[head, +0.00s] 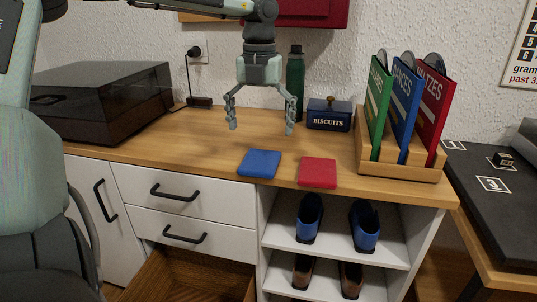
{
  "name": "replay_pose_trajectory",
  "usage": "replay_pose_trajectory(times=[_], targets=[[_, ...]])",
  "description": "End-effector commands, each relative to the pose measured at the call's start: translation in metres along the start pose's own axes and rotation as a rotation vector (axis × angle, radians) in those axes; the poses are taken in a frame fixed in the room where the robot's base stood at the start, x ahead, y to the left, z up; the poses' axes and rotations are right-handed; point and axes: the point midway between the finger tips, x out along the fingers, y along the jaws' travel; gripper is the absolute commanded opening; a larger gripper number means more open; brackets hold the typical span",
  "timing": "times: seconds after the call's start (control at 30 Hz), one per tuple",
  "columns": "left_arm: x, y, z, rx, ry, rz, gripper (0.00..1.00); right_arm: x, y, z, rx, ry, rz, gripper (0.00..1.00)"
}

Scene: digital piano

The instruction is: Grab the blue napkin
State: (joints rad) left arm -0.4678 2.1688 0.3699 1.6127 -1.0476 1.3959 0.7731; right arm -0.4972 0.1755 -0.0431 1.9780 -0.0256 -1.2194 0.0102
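The blue napkin (259,164) lies flat and folded on the wooden cabinet top, near its front edge. A red napkin (317,173) lies just to its right with a small gap between them. My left gripper (261,128) points down above the cabinet top, behind and above the blue napkin and apart from it. Its two fingers are spread wide with nothing between them. My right gripper does not show.
A green bottle (295,76) and a blue biscuits tin (329,115) stand behind the gripper. A wooden rack (398,168) of record sleeves stands right. A turntable (105,103) is left. An open drawer (187,276) and shoe shelves (333,246) are below.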

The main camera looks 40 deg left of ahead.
Motion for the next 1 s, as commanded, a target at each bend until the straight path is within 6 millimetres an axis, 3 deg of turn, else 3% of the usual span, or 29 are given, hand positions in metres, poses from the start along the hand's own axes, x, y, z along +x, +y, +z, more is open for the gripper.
replay_pose_trajectory(times=[0.5,0.8,1.0], targets=[[0.067,0.001,-0.006,0.001,0.004,-0.003,0.97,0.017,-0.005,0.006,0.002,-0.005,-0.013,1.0],[0.072,0.001,-0.006,0.001,0.002,-0.004,0.97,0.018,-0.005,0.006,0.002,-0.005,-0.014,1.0],[0.072,0.001,-0.006,0.001,0.002,-0.004,0.74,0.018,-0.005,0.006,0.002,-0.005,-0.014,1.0]])
